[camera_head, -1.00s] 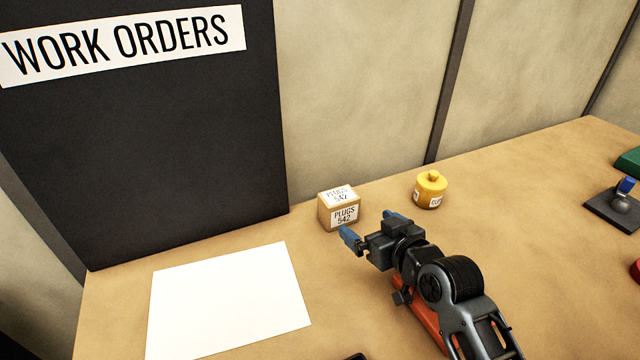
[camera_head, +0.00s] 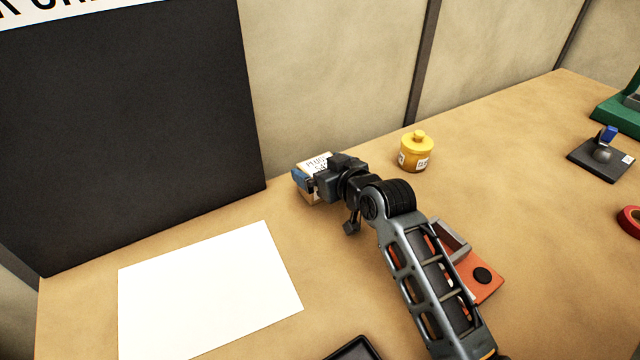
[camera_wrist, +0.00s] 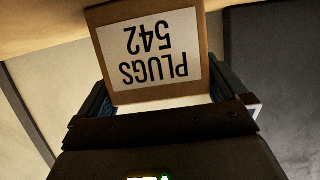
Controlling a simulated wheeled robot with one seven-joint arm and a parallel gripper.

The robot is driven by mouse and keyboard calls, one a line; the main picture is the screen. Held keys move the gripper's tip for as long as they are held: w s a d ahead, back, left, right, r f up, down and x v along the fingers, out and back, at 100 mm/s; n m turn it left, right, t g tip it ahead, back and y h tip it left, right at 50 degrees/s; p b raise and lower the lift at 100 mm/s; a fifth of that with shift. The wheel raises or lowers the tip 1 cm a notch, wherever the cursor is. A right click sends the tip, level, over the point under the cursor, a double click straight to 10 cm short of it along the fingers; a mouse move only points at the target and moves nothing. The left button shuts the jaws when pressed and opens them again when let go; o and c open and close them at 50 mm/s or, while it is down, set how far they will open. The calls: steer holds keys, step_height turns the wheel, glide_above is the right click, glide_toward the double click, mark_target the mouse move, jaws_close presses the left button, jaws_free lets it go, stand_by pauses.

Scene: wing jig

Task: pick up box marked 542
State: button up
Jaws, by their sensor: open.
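The box marked PLUGS 542 (camera_head: 316,163) is a small cardboard box with white labels, standing on the bench near the back. In the head view my gripper (camera_head: 306,183) is right at the box and hides most of its front. In the wrist view the box (camera_wrist: 152,50) shows upside down, its label facing the camera. The open fingers of my gripper (camera_wrist: 160,100) show at the left and right sides of the box. I cannot tell whether either finger touches it.
A yellow lidded jar (camera_head: 416,152) stands right of the box. A white sheet (camera_head: 208,290) lies front left, below a black board (camera_head: 125,130). An orange-red item (camera_head: 490,285) lies beside my arm. A dark stand (camera_head: 601,160) and red roll (camera_head: 630,222) are at the right.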

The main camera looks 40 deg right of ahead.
steer(key=shift+w, duration=0.25)
steer(key=shift+c, duration=0.4)
steer(key=c, duration=0.7)
